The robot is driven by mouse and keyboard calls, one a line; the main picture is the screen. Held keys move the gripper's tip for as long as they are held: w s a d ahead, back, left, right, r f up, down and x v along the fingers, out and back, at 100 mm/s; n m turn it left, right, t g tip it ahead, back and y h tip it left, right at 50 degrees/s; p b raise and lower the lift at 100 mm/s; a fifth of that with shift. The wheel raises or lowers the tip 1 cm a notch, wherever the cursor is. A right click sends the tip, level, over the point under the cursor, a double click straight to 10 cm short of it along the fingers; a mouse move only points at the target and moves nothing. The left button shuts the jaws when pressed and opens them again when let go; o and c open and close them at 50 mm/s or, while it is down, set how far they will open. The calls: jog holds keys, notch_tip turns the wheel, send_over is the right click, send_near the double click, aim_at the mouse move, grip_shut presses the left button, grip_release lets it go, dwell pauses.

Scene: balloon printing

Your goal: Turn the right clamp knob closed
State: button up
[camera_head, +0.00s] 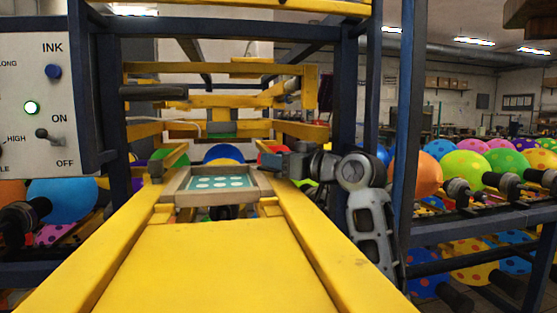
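A screen frame (176,197) with a tan border lies flat between the yellow rails at the centre. Its teal panel (220,182) has white dots. My gripper (271,163) reaches in from the right, pointing left, at the frame's right back corner. The right clamp knob cannot be made out; the gripper covers that spot. Whether the fingers are open, or on the knob, is too small to tell. A small dark part (157,170) at the frame's left side may be the left clamp knob.
Yellow rails (100,250) and a yellow plate (215,265) fill the foreground. Dark blue posts (407,110) stand close to my arm on the right. A control panel (42,90) with a lit green light is at left. Balloons (467,163) sit on racks at right.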

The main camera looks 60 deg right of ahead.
jog(key=c, duration=0.5)
jog(key=shift+o, duration=0.2)
jog(key=shift+d+f+n+t+y+b, duration=0.15)
jog(key=shift+n+y+b, duration=0.45)
jog(key=shift+y, duration=0.5)
jog(key=shift+a+n+t+y+b, duration=0.15)
jog(key=shift+n+y+b, duration=0.1)
jog(key=shift+n+y, duration=0.7)
jog(key=shift+n+y+b, duration=0.4)
jog(key=shift+n+y, duration=0.35)
jog(key=shift+y, duration=0.8)
jog(key=o, duration=0.9)
jog(key=shift+s+d, duration=0.2)
jog(key=shift+s, duration=1.1)
jog(key=shift+s+d, duration=0.2)
jog(key=shift+s, duration=1.05)
jog(key=shift+s+d, duration=0.2)
jog(key=shift+s, duration=1.1)
jog(key=shift+o, duration=0.3)
